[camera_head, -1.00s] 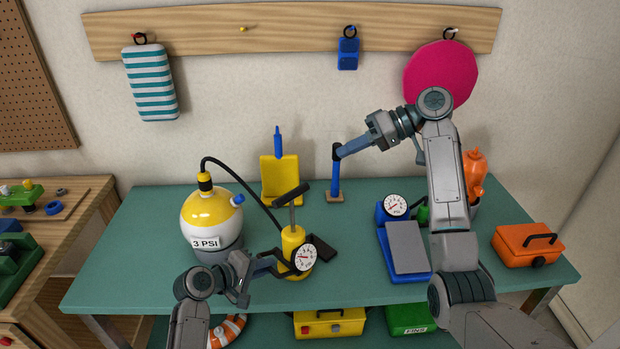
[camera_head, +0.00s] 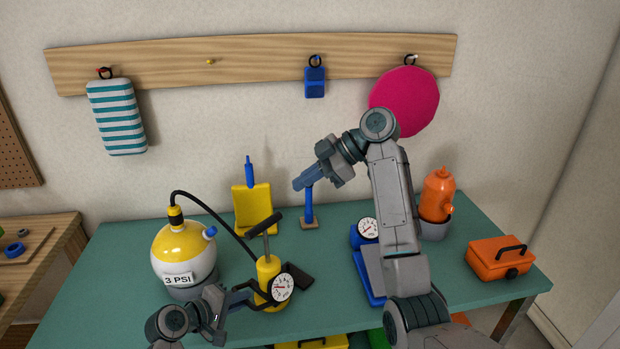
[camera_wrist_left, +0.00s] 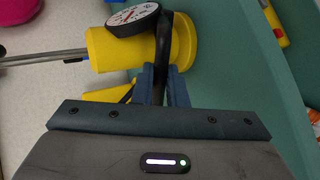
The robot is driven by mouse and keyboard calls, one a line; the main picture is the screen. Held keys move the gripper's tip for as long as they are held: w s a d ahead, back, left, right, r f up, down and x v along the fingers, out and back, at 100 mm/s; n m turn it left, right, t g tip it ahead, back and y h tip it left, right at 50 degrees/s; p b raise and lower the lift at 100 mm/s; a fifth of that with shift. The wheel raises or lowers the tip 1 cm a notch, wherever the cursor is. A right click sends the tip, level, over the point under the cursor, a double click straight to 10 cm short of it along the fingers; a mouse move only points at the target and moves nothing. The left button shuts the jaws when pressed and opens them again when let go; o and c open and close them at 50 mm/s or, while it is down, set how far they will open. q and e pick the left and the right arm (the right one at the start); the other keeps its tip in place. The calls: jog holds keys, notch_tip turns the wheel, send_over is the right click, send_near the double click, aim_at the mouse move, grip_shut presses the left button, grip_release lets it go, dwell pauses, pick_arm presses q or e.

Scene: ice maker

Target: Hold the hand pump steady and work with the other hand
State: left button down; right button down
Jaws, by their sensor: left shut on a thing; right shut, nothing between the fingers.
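The yellow hand pump (camera_head: 268,272) stands upright at the table's front, with a black T-handle (camera_head: 264,224) on a raised rod and a round white gauge (camera_head: 282,288). A black hose (camera_head: 215,200) runs to the yellow-and-white ball marked 3 PSI (camera_head: 183,252). My left gripper (camera_head: 243,294) is shut on a black part of the pump beside its body. The left wrist view shows this part (camera_wrist_left: 161,55) between the fingers, next to the yellow body (camera_wrist_left: 110,52). My right gripper (camera_head: 301,183) is shut and empty, to the right of and above the handle, overlapping a blue post's top.
The blue post (camera_head: 309,206) and a yellow stand (camera_head: 252,210) are behind the pump. A blue device with a gauge (camera_head: 362,236) is partly hidden by my right arm. An orange toolbox (camera_head: 500,259) and an orange bottle (camera_head: 437,192) are at the right.

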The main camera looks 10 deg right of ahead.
jog(key=w+a+f, duration=0.1)
jog(key=a+f, duration=0.4)
jog(key=f, duration=0.2)
jog(key=shift+w+f, duration=0.15)
jog(key=shift+f, duration=0.1)
jog(key=shift+f, duration=0.1)
notch_tip(320, 180, down, 8)
dwell(0.3)
jog(key=s+d+r, duration=0.1)
jog(key=d+r, duration=0.7)
jog(key=r, duration=0.3)
jog(key=shift+s+d, duration=0.15)
jog(key=shift+s, duration=0.2)
